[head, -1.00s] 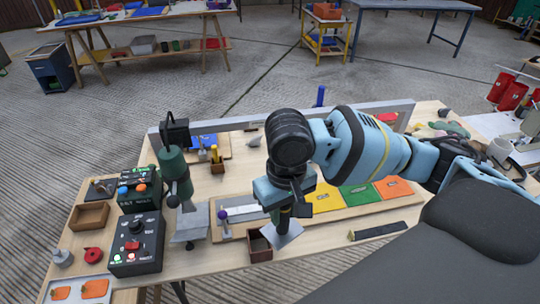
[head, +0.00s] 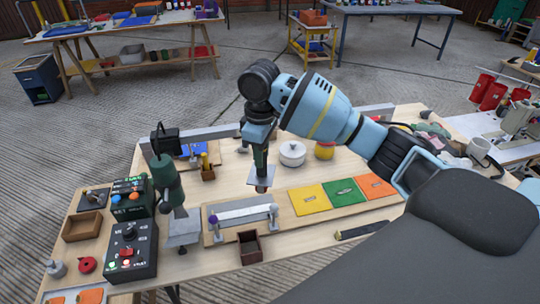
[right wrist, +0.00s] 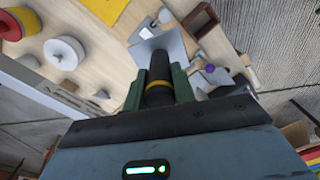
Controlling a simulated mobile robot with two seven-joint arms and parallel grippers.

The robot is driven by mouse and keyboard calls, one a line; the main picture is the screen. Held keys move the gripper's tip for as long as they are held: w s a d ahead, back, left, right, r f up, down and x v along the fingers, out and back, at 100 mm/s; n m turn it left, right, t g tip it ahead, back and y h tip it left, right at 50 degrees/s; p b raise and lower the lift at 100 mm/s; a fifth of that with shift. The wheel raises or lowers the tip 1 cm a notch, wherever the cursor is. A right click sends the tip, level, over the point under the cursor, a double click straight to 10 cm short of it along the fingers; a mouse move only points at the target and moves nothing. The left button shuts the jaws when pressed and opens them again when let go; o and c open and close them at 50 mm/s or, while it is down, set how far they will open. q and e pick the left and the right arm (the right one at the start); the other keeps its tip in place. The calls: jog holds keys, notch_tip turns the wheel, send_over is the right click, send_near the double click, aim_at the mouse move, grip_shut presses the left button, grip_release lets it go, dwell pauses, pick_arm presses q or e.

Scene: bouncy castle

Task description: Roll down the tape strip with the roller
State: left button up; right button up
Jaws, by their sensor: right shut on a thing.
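A white-grey tape strip (head: 243,214) lies flat along a wooden board (head: 232,233) at the front middle of the bench. A purple knob (head: 213,219) stands at its left end and a grey post (head: 273,211) at its right end. My right gripper (right wrist: 160,88) is shut on the dark handle of a tool (right wrist: 158,95), taken as the roller. It has a yellow band and a square grey plate (head: 261,175). In the head view it hangs upright behind the strip's right part, apart from it. The tool's rolling end cannot be made out. My left gripper is not in view.
A small brown box (head: 249,247) stands in front of the board. Yellow, green and orange squares (head: 345,191) lie to its right. A green bench press (head: 166,185) and control boxes (head: 130,250) stand left. A white round tin (head: 292,154) is behind the tool.

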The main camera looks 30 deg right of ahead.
jog(key=w+d+n, duration=0.3)
jog(key=shift+r+p, duration=0.35)
jog(key=shift+r, duration=0.05)
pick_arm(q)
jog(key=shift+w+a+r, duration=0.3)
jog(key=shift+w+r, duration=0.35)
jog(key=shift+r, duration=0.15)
pick_arm(e)
notch_tip(320, 180, down, 6)
jog(key=n, duration=0.1)
jog(key=shift+w+d+n, duration=0.25)
jog(key=shift+d+n, duration=0.15)
jog(key=shift+d, duration=0.05)
